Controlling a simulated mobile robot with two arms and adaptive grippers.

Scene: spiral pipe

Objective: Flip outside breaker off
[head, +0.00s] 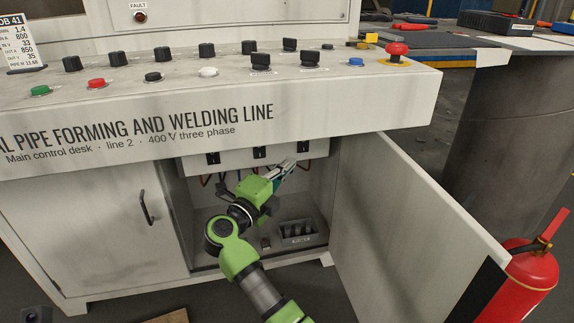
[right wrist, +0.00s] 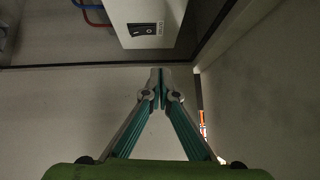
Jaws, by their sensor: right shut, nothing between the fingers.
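A pale breaker box (head: 235,161) hangs under the desk inside the open cabinet. Three black breakers show on its front: a left one (head: 212,158), a middle one (head: 260,152) and a right one (head: 303,147), nearest the open door. In the right wrist view one black breaker (right wrist: 145,30) shows near the box's end, beside a small label too small to read. My right gripper (head: 291,163) is shut and empty, just below and left of the right breaker. In the wrist view its closed fingertips (right wrist: 161,73) are apart from the breaker. My left gripper is not in view.
The cabinet door (head: 400,210) stands open on the right, and a red fire extinguisher (head: 530,272) is beyond it. The control desk (head: 370,105) with knobs and buttons overhangs the cabinet. A small bin (head: 298,238) sits on the cabinet floor. Coloured wires hang below the box.

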